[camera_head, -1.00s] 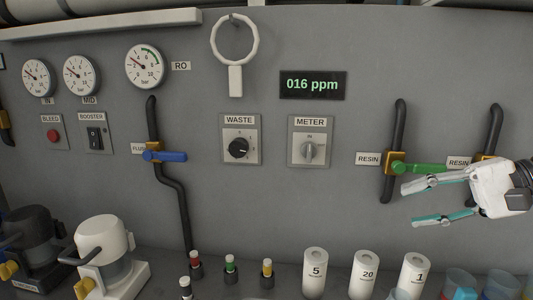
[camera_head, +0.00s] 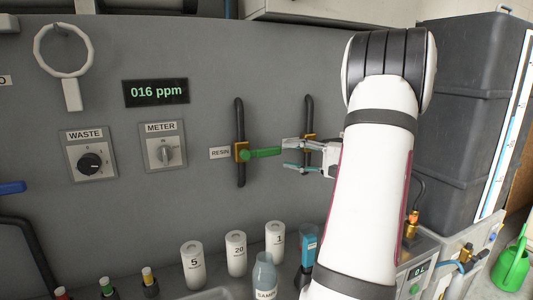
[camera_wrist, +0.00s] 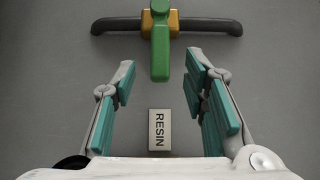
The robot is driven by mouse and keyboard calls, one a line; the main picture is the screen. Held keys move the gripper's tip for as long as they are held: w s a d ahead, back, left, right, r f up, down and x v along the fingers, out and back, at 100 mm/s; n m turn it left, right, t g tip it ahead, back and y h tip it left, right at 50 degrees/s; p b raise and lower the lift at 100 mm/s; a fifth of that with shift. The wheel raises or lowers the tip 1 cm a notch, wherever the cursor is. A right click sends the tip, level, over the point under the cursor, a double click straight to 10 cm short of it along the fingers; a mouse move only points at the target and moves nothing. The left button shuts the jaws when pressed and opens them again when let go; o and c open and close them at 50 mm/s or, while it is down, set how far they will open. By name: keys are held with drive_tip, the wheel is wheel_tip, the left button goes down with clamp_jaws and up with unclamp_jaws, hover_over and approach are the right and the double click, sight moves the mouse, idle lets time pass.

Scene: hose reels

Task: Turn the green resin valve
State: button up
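The green resin valve handle (camera_head: 262,152) points right, level, from a yellow-brass body (camera_head: 241,152) on a black vertical pipe (camera_head: 239,112). My gripper (camera_head: 286,155) is just right of the handle's tip, with its fingers open and pointing left toward it. In the wrist view, the green handle (camera_wrist: 160,45) reaches down between the fingertips (camera_wrist: 160,66), with a gap on both sides. Nothing is held. A RESIN label (camera_wrist: 159,130) on the wall shows between the fingers.
A second black pipe (camera_head: 308,112) is partly behind my gripper. White cylinders (camera_head: 236,254) and a sample bottle (camera_head: 265,275) stand below on the counter. A dark tank (camera_head: 465,120) stands at right.

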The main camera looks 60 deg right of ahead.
sight(273, 152)
drive_tip(key=x, duration=0.7)
drive_tip(key=shift+w, duration=0.2)
clamp_jaws()
